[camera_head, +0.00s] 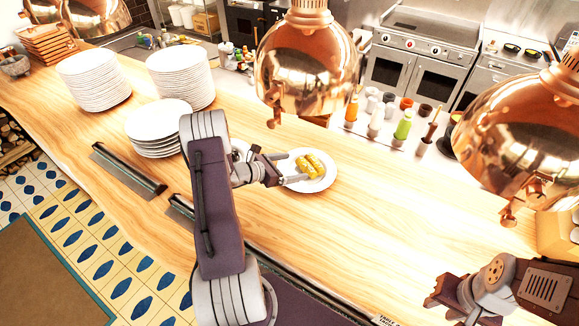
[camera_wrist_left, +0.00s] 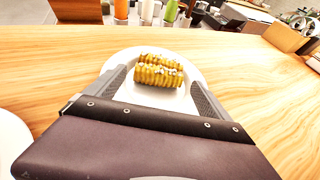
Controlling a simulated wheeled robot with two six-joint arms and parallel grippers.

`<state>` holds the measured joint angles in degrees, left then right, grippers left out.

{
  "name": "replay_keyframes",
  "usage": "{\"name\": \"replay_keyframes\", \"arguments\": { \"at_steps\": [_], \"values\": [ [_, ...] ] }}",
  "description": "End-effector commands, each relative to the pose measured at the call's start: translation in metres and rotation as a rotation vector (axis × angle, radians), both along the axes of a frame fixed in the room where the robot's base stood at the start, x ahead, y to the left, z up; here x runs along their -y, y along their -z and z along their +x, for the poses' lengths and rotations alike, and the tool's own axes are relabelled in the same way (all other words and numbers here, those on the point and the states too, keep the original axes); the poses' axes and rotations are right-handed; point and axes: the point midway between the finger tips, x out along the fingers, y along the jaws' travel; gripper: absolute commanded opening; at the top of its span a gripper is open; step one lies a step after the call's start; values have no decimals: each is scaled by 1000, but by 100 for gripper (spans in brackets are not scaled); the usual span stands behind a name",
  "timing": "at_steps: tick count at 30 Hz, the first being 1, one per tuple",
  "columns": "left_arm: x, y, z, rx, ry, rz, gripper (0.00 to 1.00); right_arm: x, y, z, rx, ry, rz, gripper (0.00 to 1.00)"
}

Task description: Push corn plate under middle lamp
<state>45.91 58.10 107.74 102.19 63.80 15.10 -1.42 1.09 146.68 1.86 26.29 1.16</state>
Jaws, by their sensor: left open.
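The corn plate (camera_head: 325,181) is a white round plate with yellow corn pieces (camera_head: 309,166) on it, on the wooden counter. My left gripper (camera_head: 285,170) is open at the plate's left side. In the left wrist view its fingers reach over or along both sides of the plate (camera_wrist_left: 125,94), with the corn (camera_wrist_left: 159,71) between them; contact is unclear. My right gripper (camera_head: 435,290) is at the lower right, away from the plate; its jaw opening is unclear.
Stacks of white plates (camera_head: 93,80) stand on the left of the counter (camera_head: 400,215). Another white plate (camera_head: 241,148) is partly hidden behind my left arm. Another copper lamp (camera_head: 515,130) hangs at the right. Bottles (camera_head: 403,125) stand beyond the counter. The counter right of the corn plate is clear.

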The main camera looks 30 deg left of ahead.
Motion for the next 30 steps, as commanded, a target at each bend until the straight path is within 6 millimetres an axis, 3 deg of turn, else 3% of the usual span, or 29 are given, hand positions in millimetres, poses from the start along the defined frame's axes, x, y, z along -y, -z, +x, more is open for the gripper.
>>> {"name": "replay_keyframes", "arguments": {
  "at_steps": [13,26,30],
  "values": [
    [30,26,60,-1,4,2,93,0,-28,0,0,0,0,36],
    [34,32,69,0,3,1,93,0,-29,0,0,0,0,36],
    [34,32,69,0,3,1,59,0,-29,0,0,0,0,36]
  ]
}}
